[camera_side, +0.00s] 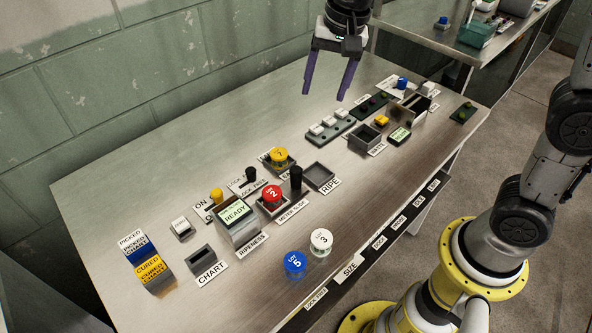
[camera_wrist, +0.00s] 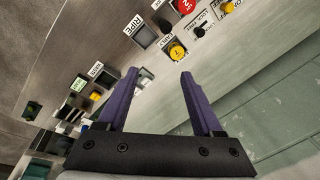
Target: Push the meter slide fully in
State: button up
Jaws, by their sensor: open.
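The meter slide's black upright handle (camera_side: 296,181) stands just behind the METER SLIDE label (camera_side: 293,212), right of the red disc marked 2 (camera_side: 272,195). How far in the slide sits, I cannot tell. A dark piece that looks like the handle is at the top of the wrist view (camera_wrist: 164,24), near the red disc. My gripper (camera_side: 324,95) is open and empty, with purple fingers pointing down, well above the back part of the table. In the wrist view its fingers (camera_wrist: 161,73) are apart with nothing between them.
The yellow disc 1 (camera_side: 279,156) and the RIPE tray (camera_side: 319,177) are close to the handle. The READY display box (camera_side: 235,213) stands left. Blue (camera_side: 295,264) and white (camera_side: 321,240) discs lie in front. The table's back left (camera_side: 180,130) is clear.

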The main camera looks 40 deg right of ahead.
jog(key=w+a+f+g, duration=0.1)
jog(key=w+a+f, duration=0.2)
jog(key=f, duration=0.2)
jog(key=g, duration=0.1)
send_over(296, 169)
notch_tip(296, 169, down, 5)
jog(key=shift+n, duration=0.4)
notch_tip(296, 169, down, 13)
jog(key=shift+f, duration=0.1)
grip_shut()
dwell(0.9)
